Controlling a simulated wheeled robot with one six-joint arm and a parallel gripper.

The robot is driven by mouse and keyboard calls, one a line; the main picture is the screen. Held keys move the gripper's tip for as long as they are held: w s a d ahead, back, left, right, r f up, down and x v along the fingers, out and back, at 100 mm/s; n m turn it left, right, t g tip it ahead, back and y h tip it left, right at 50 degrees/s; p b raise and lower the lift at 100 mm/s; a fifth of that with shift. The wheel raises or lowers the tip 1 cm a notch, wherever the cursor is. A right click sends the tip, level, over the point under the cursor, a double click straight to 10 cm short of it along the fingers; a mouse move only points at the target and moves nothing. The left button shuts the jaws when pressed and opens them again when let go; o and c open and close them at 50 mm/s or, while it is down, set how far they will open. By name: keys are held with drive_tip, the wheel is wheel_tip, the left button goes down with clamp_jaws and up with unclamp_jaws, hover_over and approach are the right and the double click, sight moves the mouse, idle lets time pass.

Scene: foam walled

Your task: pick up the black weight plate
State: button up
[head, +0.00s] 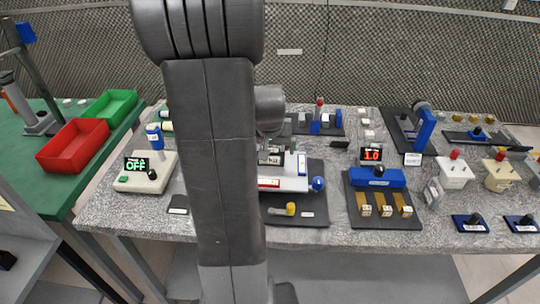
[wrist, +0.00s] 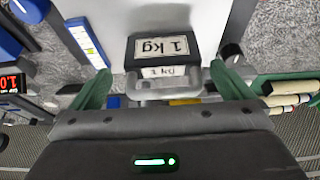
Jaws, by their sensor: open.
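The black weight plate (wrist: 168,62) shows in the wrist view as a dark block with a white "1 kg" label. A second, smaller label faces me on its near side. A grey bracket-like piece (wrist: 190,84) lies along its near side. My gripper (wrist: 160,68) is open, with one green finger to the left of the plate and one to the right, and gaps on both sides. In the head view the plate (head: 270,157) is small and partly behind my arm, on a white device (head: 290,182). My gripper is mostly hidden there.
The device's grey board (head: 312,212) bears a blue knob (head: 318,184) and a yellow piece (head: 291,208). A box reading OFF (head: 145,175) stands to the left and a blue block (head: 378,178) to the right. The grey speckled table (head: 338,212) is crowded.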

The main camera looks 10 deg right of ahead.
drive_tip(key=shift+p+x, duration=0.35)
drive_tip(key=shift+x, duration=2.05)
drive_tip(key=shift+w+a, duration=0.1)
drive_tip(key=shift+a, duration=0.05)
drive_tip(key=shift+c, duration=0.2)
drive_tip(key=shift+r, duration=0.1)
drive_tip(key=c, duration=1.7)
drive_tip(key=shift+o, duration=0.2)
drive_tip(key=shift+w+r, duration=0.1)
